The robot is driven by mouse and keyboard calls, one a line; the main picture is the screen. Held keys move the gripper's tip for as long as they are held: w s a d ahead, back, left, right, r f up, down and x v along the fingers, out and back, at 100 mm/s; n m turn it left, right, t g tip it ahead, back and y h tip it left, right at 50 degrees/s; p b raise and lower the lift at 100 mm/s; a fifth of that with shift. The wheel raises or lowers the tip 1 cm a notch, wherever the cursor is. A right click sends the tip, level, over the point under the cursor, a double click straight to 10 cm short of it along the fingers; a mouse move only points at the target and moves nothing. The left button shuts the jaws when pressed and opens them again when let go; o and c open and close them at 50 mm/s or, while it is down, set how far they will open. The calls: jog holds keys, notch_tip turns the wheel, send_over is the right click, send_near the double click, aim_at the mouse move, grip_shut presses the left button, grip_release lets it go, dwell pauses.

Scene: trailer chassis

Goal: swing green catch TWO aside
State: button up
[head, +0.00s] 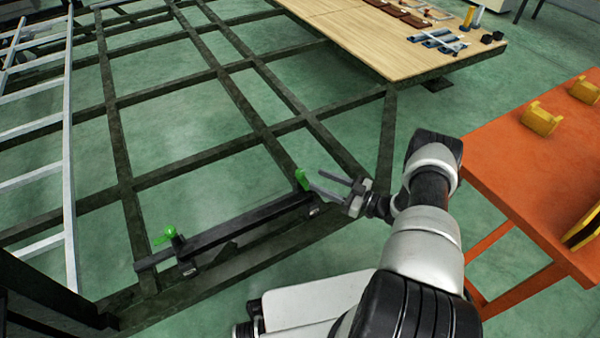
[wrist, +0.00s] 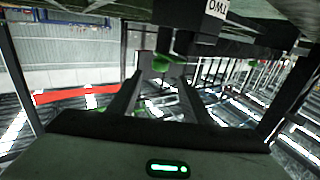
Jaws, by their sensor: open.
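A green catch (head: 302,179) stands at the right end of a dark bar (head: 240,222) on the chassis frame. My gripper (head: 317,181) is open just right of it, with its fingers pointing left towards it. In the wrist view green (wrist: 160,63) shows between and beyond the fingertips (wrist: 164,70); whether they touch it I cannot tell. A white label (wrist: 216,8) above it is upside down and seems to read TWO. A second green catch (head: 170,237) sits at the bar's left end, away from my gripper.
The dark chassis frame (head: 122,183) has open gaps between its beams. A wooden deck (head: 345,38) with tools lies at the back. An orange table (head: 520,165) with yellow parts (head: 541,119) stands right of my arm. A pale ladder-like frame (head: 68,150) is at the left.

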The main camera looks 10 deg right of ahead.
aim_at(304, 173)
jog(key=b+x, duration=0.1)
jog(key=x, duration=0.7)
jog(key=shift+w+a, duration=0.2)
jog(key=c, duration=1)
